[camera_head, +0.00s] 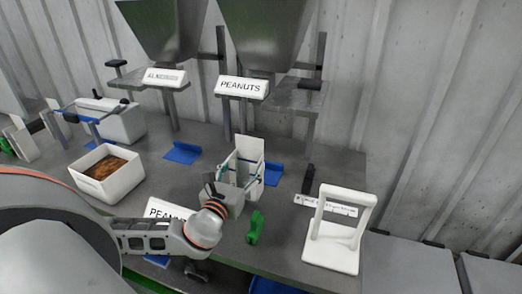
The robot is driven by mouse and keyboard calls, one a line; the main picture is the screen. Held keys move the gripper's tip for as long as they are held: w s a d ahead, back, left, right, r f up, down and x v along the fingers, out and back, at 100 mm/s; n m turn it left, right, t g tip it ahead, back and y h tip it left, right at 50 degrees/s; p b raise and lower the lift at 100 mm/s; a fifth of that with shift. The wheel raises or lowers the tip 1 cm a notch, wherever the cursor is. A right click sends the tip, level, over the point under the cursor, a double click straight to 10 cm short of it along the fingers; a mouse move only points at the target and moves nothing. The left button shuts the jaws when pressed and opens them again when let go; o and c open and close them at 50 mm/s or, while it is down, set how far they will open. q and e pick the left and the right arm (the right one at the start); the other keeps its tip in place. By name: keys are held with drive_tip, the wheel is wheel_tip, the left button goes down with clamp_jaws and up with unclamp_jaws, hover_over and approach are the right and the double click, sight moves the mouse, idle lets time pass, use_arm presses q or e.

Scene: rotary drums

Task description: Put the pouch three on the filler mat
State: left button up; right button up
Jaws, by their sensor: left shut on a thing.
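A white upright pouch (250,153) stands in or just behind a small grey holder with blue-green rails, right of centre on the grey table. My left gripper (219,190) is at the left front of this holder, shut; the gripped part is largely hidden, but it appears to be the pouch. No number can be read on it. Blue mats lie on the table: one (183,152) below the almonds hopper, another (270,173) right behind the pouch, below the peanuts hopper. Which is the filler mat cannot be told. My right gripper is not in view.
A white bin (108,174) with brown contents stands at the left. A green clip-like object (255,227) and a white stand (338,230) are at the right front. Hoppers with signs (241,87) hang over the back. Table between bin and holder is fairly clear.

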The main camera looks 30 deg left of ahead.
sight(254, 152)
use_arm(q)
drive_tip(key=b+x, duration=0.3)
drive_tip(key=x, duration=0.5)
drive_tip(key=shift+f, duration=0.15)
drive_tip(key=w+a+f+b, duration=0.1)
drive_tip(key=w+f+b, duration=0.2)
drive_tip(key=w+b, duration=0.3)
drive_tip(key=shift+w+a+f+b, duration=0.2)
drive_tip(key=shift+w+a+b, duration=0.1)
drive_tip(key=shift+b, duration=0.15)
drive_tip(key=o, duration=1.8)
drive_tip(key=shift+c, duration=0.2)
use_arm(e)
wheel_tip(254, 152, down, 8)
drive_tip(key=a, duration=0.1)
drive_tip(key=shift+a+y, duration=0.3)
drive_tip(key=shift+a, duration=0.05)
use_arm(q)
drive_tip(key=shift+s, duration=0.1)
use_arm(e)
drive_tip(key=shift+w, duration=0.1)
